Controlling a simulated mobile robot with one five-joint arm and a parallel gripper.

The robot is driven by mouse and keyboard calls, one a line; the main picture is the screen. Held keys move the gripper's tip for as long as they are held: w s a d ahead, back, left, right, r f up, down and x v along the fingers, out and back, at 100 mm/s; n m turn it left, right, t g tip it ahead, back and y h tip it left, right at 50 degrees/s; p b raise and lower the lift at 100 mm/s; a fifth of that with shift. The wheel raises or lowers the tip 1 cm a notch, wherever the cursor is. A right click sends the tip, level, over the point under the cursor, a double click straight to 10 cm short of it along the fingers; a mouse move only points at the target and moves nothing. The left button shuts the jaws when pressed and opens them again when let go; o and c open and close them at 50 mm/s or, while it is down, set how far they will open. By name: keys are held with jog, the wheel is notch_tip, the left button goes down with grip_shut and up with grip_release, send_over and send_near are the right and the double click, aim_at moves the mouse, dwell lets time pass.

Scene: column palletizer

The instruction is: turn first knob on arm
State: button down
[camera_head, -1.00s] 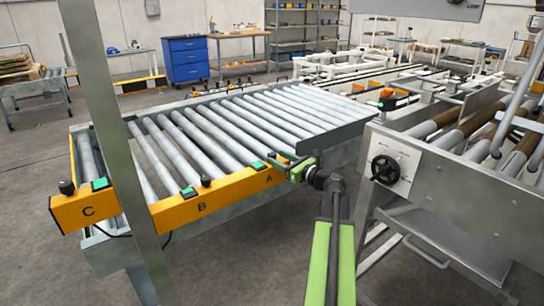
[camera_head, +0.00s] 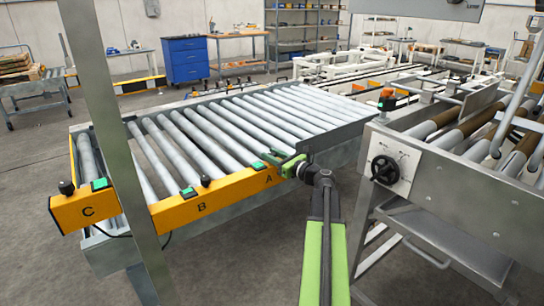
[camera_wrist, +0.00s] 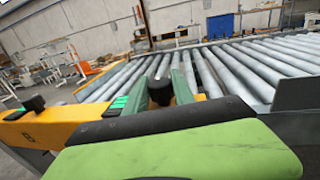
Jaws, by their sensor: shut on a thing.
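A small black knob (camera_wrist: 160,91) stands between the two green fingers of my gripper (camera_wrist: 163,84) in the wrist view, and the fingers are shut on it. In the head view my gripper (camera_head: 274,158) is over the orange panel (camera_head: 235,190) beside the letter A; the knob is hidden there by the fingers. A second black knob (camera_head: 205,180) stands near letter B, and it also shows at the left of the wrist view (camera_wrist: 35,103). A third black knob (camera_head: 66,187) stands on the C panel (camera_head: 85,211).
Green buttons (camera_head: 189,192) sit beside the knobs. Grey rollers (camera_head: 215,130) lie behind the panel. A grey post (camera_head: 115,140) crosses the left side. At right a steel conveyor frame carries a black handwheel (camera_head: 385,170).

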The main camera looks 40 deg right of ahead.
jog(key=shift+s+a+m+h, duration=0.1)
jog(key=shift+a+m+h, duration=0.15)
jog(key=shift+m+h, duration=0.75)
jog(key=shift+h, duration=0.4)
jog(key=shift+d+m+h, duration=0.1)
jog(key=shift+m+h, duration=0.6)
jog(key=shift+h, duration=0.5)
jog(key=shift+d+m+g+h, duration=0.15)
jog(key=shift+m+g+h, duration=0.15)
jog(key=shift+h, duration=0.2)
jog(key=c, duration=1.1)
grip_release()
jog(key=shift+o, duration=0.2)
